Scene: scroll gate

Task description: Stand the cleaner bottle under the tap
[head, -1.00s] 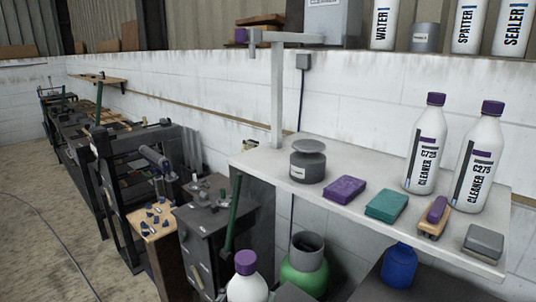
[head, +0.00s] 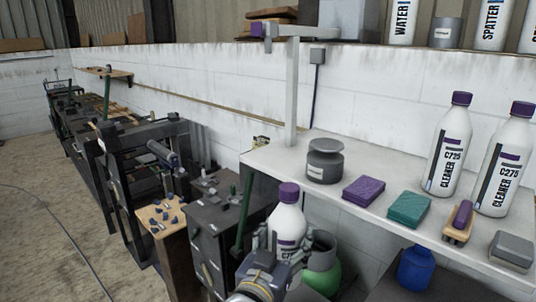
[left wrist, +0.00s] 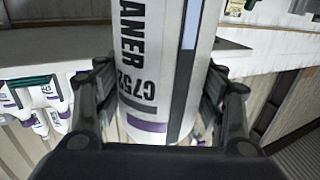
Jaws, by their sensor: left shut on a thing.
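My left gripper (head: 283,248) is shut on a white cleaner bottle (head: 288,218) with a purple cap. It holds the bottle roughly upright in front of the shelf's left end, with the cap below the height of the post's arm. In the left wrist view the bottle (left wrist: 160,70) fills the space between the fingers, and its label reads C752. A grey post (head: 292,95) with a horizontal arm at its top, seemingly the tap, stands at the shelf's back left. Two similar bottles, C725 (head: 449,150) and C278 (head: 504,165), stand on the shelf's right. My right gripper is out of view.
The pale shelf (head: 280,156) also holds a grey lidded pot (head: 325,161), a purple block (head: 363,191), a teal block (head: 409,209), a brush (head: 459,222) and a grey box (head: 512,250). A green container (head: 322,268) and a blue one (head: 415,268) stand below.

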